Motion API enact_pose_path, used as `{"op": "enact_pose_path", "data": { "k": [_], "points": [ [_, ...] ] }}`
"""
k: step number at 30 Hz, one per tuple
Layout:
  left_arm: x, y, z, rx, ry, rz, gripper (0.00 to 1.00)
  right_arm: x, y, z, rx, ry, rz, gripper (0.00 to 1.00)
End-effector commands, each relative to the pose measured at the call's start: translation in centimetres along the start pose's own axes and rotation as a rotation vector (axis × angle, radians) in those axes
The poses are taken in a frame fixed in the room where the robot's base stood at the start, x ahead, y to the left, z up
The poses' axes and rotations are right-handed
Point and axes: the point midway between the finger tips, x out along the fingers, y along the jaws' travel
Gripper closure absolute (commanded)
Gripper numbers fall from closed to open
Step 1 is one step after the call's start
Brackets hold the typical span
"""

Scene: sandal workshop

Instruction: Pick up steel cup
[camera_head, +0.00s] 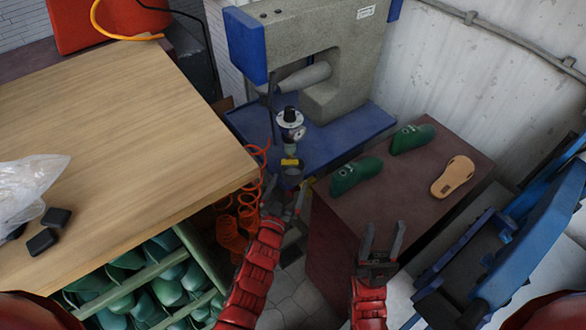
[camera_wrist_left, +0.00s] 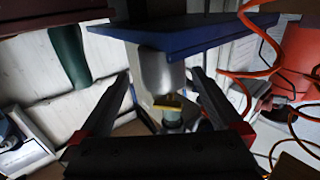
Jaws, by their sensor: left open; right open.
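A grey metallic, cup-like cylinder (camera_wrist_left: 162,72) shows in the left wrist view, by the blue machine table's edge. I cannot tell whether it is the steel cup or part of the fitting with a gauge (camera_head: 291,122) in the head view. No separate steel cup is clear in the head view. My left gripper (camera_head: 293,192) is open and empty below that fitting. In the left wrist view its fingers stand left and right of the cylinder, apart from it. My right gripper (camera_head: 384,232) is open and empty in front of the brown table.
The brown table (camera_head: 395,205) holds two green shoe lasts (camera_head: 356,174) and a tan sole (camera_head: 453,177). A wooden worktop (camera_head: 130,130) lies left. A grey machine (camera_head: 310,40) stands on the blue table (camera_head: 350,130). Orange coiled hoses (camera_head: 246,200) hang near my left arm.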

Motion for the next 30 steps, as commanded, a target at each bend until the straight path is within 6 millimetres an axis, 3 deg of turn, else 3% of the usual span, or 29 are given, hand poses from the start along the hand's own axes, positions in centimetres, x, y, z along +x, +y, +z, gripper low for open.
{"op": "enact_pose_path", "data": {
  "k": [8, 13, 18, 25, 26, 30],
  "points": [
    [1.5, -0.1, -0.8, 0.001, 0.004, -0.001, 0.00, 0.9, 0.1, -0.2, 0.000, 0.000, 0.000, 0.50],
    [3.7, -0.4, -2.0, 0.001, 0.004, -0.001, 0.00, 2.5, 0.1, -0.4, 0.000, 0.000, 0.000, 0.50],
    [5.5, -0.4, -1.4, 0.000, 0.001, -0.001, 0.00, 2.5, 0.1, -0.4, 0.000, 0.000, 0.000, 0.50],
    [5.8, -0.3, -1.3, 0.002, 0.003, 0.001, 0.00, 2.4, 0.1, -0.4, 0.000, 0.000, 0.000, 0.50],
    [5.8, -0.3, -1.3, 0.002, 0.002, 0.001, 0.02, 2.4, 0.1, -0.4, 0.000, 0.000, 0.000, 0.50],
    [5.8, -0.3, -1.3, 0.002, 0.002, 0.001, 0.27, 2.4, 0.1, -0.4, 0.000, 0.000, 0.000, 0.50]
  ]
}}
